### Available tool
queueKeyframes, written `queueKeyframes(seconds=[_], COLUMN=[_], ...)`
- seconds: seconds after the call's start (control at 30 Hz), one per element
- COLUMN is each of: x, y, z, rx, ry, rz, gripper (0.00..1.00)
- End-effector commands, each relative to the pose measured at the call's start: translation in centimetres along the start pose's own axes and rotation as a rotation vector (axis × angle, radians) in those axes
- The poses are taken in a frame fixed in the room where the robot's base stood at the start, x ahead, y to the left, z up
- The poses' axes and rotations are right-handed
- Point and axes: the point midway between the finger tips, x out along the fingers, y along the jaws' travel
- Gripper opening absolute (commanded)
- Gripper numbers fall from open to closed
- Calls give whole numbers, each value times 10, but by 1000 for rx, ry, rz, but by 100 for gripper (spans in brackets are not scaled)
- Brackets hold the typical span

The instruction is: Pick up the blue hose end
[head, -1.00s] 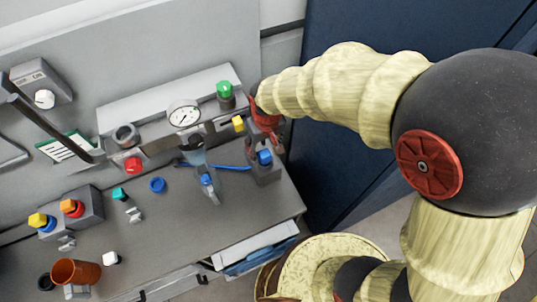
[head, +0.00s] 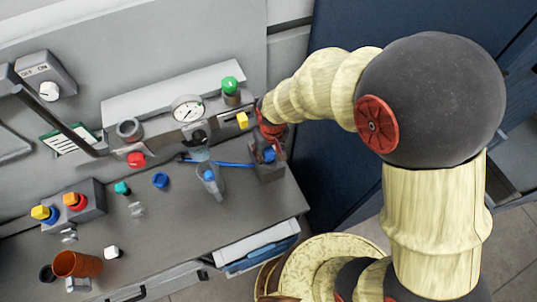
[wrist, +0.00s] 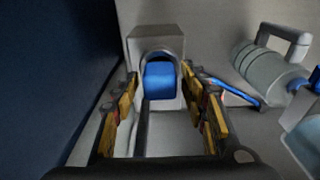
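The blue hose end (wrist: 160,82) sits in the round opening of a grey block (wrist: 147,47) in the wrist view. In the head view the blue hose end (head: 269,154) shows at the right end of the bench, partly hidden by my gripper (head: 272,145). In the wrist view my gripper (wrist: 158,84) is open, one finger left and one right of the blue end. I cannot tell whether the fingers touch it. A thin blue hose (head: 235,164) runs left from the block.
A clear bottle-like part (head: 210,178) stands left of the block. A gauge (head: 187,109), a green knob (head: 230,86) and a yellow piece (head: 242,120) are behind. A dark blue panel (head: 335,90) rises close on the right. An orange cup (head: 77,264) stands at front left.

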Motion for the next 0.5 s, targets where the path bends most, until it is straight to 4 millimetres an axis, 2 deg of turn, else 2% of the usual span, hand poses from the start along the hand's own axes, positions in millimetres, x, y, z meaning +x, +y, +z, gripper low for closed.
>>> queueKeyframes(seconds=[0.5], x=[0], y=[0], z=[0], rx=[0], ry=[0], rz=[0], gripper=[12])
